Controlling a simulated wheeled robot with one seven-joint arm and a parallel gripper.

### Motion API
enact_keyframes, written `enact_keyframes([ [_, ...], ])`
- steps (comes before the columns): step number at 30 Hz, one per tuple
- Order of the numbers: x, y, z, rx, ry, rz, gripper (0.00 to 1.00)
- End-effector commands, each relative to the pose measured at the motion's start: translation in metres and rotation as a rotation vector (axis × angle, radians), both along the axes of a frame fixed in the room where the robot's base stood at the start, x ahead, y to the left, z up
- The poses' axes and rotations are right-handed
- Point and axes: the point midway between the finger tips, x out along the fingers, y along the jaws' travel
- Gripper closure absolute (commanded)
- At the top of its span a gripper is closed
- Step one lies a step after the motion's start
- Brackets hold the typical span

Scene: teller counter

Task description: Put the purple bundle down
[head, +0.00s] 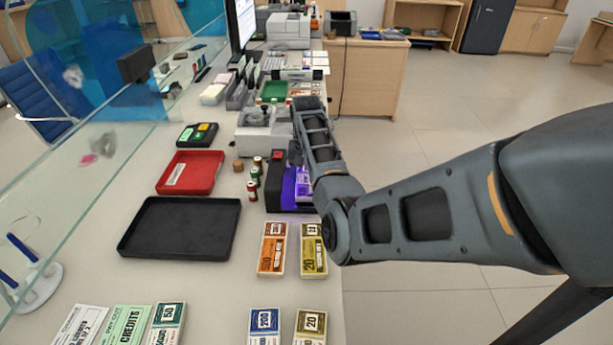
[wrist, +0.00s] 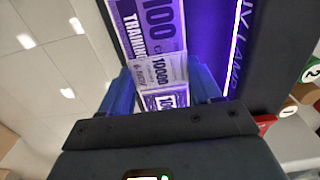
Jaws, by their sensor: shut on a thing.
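The purple bundle (wrist: 150,30) is a stack of purple notes marked 100 with a band reading 10000. My gripper (wrist: 165,90) is shut on it in the wrist view, with a blue finger on each side. In the head view, a small part of the purple bundle (head: 302,184) shows beside my forearm, at a black lamp unit (head: 282,200) glowing violet. My arm hides most of the gripper there. I cannot tell whether the bundle touches the surface under it.
A black tray (head: 180,228) and a red tray (head: 190,172) lie on the counter to the left. Several note bundles, such as an orange one (head: 272,250), lie in front. Small coin rolls (head: 252,190) stand beside the lamp unit. The counter's right edge runs under my arm.

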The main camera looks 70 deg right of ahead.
Motion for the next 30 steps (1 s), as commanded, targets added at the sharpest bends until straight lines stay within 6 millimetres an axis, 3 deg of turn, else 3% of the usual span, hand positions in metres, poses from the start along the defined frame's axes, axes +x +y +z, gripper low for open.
enact_keyframes([
  [14,-0.0002,0.0,-0.0117,0.0,0.0,0.0,0.69],
  [15,-0.0002,0.0,-0.0112,0.0,0.0,0.0,0.34],
  [22,-0.0002,0.0,-0.0109,0.0,0.0,0.001,0.12],
  [30,-0.0001,-0.0001,-0.0091,-0.001,-0.001,0.001,0.11],
])
